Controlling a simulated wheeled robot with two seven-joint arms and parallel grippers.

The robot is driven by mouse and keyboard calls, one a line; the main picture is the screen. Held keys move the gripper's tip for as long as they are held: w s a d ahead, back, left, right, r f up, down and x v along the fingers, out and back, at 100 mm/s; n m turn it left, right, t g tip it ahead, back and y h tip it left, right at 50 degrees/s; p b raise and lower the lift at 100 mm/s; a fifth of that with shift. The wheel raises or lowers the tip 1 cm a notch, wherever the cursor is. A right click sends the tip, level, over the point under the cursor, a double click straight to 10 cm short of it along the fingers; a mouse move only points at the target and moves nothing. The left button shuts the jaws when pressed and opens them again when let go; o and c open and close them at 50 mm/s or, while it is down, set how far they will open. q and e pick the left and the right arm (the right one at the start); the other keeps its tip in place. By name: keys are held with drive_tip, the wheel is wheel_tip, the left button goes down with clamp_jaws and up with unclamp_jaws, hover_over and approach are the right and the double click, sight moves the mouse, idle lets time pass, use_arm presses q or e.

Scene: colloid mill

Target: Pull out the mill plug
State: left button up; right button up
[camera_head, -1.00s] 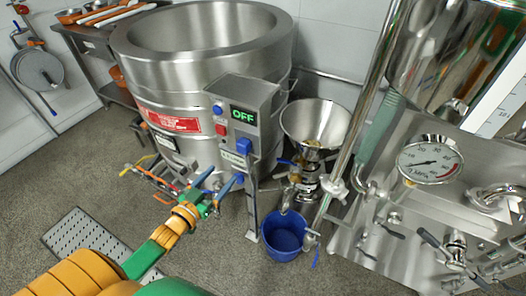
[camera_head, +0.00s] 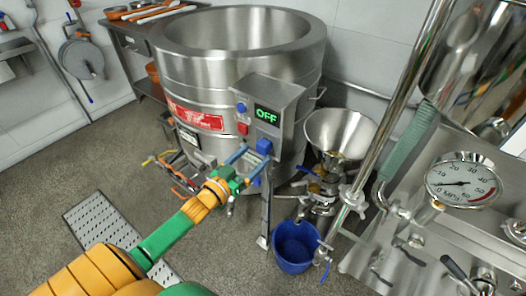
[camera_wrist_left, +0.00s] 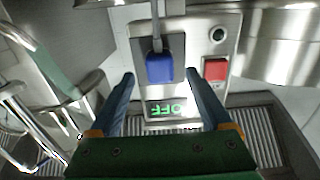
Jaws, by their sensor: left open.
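The mill plug (camera_head: 264,147) is a blue block on the front of the grey control box, below the green OFF display. In the left wrist view the plug (camera_wrist_left: 160,67) has a grey cable and sits between the two blue fingers. My left gripper (camera_head: 257,154) is open, its fingertips close to the plug on either side. The left gripper (camera_wrist_left: 159,75) also shows empty in the wrist view; whether it touches the plug cannot be told. My right gripper is not in view.
The control box (camera_head: 274,97) has a red button (camera_head: 242,128) and stands by a large steel kettle (camera_head: 240,60). A steel funnel (camera_head: 340,132) and a blue bucket (camera_head: 295,248) are to the right. A pressure gauge (camera_head: 462,184) is at far right.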

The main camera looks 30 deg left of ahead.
sight(260, 150)
use_arm(q)
drive_tip(key=shift+w+d+b, duration=0.15)
drive_tip(key=shift+w+b, duration=0.45)
drive_tip(key=shift+w, duration=1.25)
clamp_jaws()
drive_tip(key=shift+p, duration=0.3)
drive_tip(key=shift+s, duration=0.15)
drive_tip(key=shift+s+p, duration=0.9)
drive_tip(key=shift+s, duration=0.35)
drive_tip(key=shift+s+a+p, duration=0.15)
drive_tip(key=shift+s+p, duration=0.25)
drive_tip(key=shift+s, duration=0.45)
drive_tip(key=shift+s+a+p, duration=0.1)
drive_tip(key=shift+s+p, duration=0.3)
drive_tip(key=shift+s, duration=0.4)
